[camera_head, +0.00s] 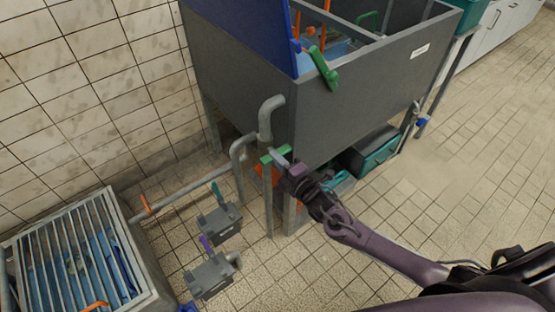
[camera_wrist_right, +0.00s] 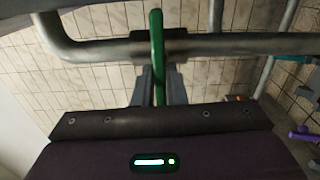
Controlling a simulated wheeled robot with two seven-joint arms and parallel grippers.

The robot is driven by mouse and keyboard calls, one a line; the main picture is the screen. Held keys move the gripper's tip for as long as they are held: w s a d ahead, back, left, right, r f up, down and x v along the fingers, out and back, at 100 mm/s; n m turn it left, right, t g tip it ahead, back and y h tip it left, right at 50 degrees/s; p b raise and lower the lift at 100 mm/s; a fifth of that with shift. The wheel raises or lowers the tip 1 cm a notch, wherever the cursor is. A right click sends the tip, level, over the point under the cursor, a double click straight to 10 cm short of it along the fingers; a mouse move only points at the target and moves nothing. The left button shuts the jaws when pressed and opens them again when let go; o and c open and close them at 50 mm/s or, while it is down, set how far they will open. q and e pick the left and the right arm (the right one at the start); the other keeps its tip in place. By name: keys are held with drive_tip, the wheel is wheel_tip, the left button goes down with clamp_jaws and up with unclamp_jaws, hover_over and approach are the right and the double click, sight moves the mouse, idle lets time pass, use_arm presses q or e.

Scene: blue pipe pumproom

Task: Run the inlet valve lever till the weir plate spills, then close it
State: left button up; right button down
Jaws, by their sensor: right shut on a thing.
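A green lever (camera_head: 275,156) sits on grey pipework at the near corner of a large grey tank (camera_head: 365,95). My right gripper (camera_head: 284,163) is shut on this lever. In the right wrist view the green lever (camera_wrist_right: 157,45) stands upright between the fingers (camera_wrist_right: 158,86), in front of a horizontal grey pipe (camera_wrist_right: 230,44). The tank's inside shows only partly, with some blue (camera_head: 338,48) and orange parts in it. I cannot pick out a weir plate or tell whether anything spills. My left gripper is out of view.
A blue panel (camera_head: 240,28) stands over the tank's left side, with a green handle (camera_head: 324,68) near its edge. A grated basin (camera_head: 75,260) is at lower left. Two grey boxes (camera_head: 219,224) with coloured levers stand on the floor. Teal crates (camera_head: 372,155) lie under the tank. Floor at right is clear.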

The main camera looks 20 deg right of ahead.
drive_tip(key=shift+f, duration=0.1)
drive_tip(key=c, duration=1.5)
unclamp_jaws()
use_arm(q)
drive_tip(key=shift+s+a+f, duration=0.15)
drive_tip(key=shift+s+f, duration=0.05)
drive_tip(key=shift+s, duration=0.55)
use_arm(e)
drive_tip(key=v, duration=0.8)
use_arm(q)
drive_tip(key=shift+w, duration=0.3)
